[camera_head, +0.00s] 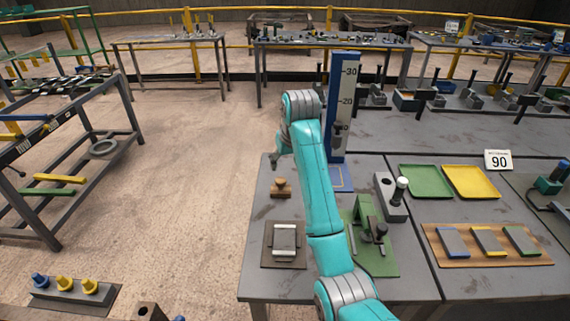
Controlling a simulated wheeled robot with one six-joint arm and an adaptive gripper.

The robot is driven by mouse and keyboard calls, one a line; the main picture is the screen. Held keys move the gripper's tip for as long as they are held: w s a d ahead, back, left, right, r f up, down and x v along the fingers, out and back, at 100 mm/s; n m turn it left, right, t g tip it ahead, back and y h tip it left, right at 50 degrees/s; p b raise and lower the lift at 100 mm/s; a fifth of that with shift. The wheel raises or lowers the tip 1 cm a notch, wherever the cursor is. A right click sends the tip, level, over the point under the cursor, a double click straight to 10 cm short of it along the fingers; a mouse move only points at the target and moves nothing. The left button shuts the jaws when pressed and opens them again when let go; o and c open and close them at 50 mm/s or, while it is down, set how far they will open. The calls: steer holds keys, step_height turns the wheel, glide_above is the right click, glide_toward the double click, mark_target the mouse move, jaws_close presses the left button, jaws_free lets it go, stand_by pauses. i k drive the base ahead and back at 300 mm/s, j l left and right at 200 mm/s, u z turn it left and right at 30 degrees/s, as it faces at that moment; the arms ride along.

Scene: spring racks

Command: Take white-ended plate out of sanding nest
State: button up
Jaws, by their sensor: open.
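The white-ended plate (285,239) is grey with a pale strip at its far and near ends. It lies flat in the sanding nest (268,259), a dark brown square base at the near left of the grey bench. My teal arm reaches up over the bench to the right of the nest. My gripper (274,161) is small and partly seen below the wrist, near the bench's far left edge. It is open, beyond the plate and well apart from it. Its fingertips are hard to make out.
A wooden block with a knob (281,188) stands just beyond the nest. A green fixture with a clamp (375,240) is right of my arm. A tall blue scale (344,105) stands behind. Green (425,181) and yellow (470,181) trays lie right.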

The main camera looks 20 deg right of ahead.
mark_target(284, 235)
steer(key=k+j, duration=0.1)
steer(key=j, duration=0.25)
steer(key=k+j, duration=0.1)
steer(key=j, duration=0.2)
steer(key=k+j, duration=0.15)
steer(key=j, duration=0.2)
steer(key=k+j, duration=0.1)
steer(key=j, duration=0.25)
